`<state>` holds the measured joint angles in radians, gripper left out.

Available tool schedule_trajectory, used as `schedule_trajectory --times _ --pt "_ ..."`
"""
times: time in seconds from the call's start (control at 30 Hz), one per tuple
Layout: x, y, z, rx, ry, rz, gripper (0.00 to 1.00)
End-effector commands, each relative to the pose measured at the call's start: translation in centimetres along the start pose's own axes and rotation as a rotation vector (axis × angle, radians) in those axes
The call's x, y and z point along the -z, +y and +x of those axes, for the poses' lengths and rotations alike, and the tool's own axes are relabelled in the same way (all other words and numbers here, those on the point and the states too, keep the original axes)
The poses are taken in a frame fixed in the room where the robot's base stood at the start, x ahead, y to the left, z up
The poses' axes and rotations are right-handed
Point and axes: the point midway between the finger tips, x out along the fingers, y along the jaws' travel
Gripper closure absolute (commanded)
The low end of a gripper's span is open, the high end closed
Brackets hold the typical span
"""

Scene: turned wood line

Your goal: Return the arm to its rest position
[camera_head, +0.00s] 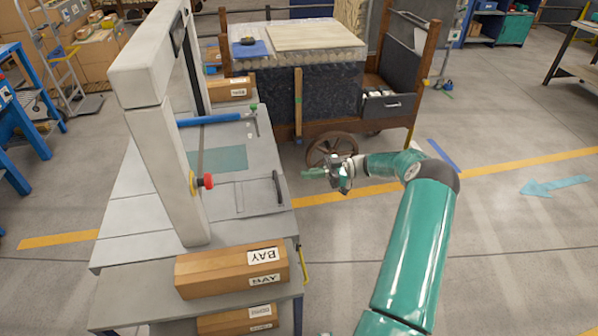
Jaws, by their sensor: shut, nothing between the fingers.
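My teal arm reaches up from the lower right and bends left near the middle of the view. My gripper (318,173) is at its end, small in the picture, with its fingers pointing left. It is shut and holds nothing. It hangs over the floor gap in front of the wooden cart (330,157), just right of the grey machine table (150,222). No contact between the gripper and the table or cart is visible.
Open floor (520,250) lies to the right, with a yellow line (500,163). A blue bench (20,120) stands far left.

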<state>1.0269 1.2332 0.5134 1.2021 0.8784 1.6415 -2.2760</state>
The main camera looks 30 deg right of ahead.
Motion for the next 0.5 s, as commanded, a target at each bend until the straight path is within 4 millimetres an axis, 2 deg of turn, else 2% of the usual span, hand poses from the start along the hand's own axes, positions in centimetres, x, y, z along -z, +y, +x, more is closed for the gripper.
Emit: schedule_trajectory --times 0.13,0.33,0.43,0.5 --pt "-0.5 0.0 -1.0 -0.002 0.000 -0.001 1.00" --pt "-0.4 -0.1 -1.1 0.001 -0.002 0.001 1.00" --pt "0.2 -0.2 -0.1 0.023 -0.032 0.026 1.00" --pt "1.2 -0.4 1.2 0.051 -0.081 0.067 1.00"
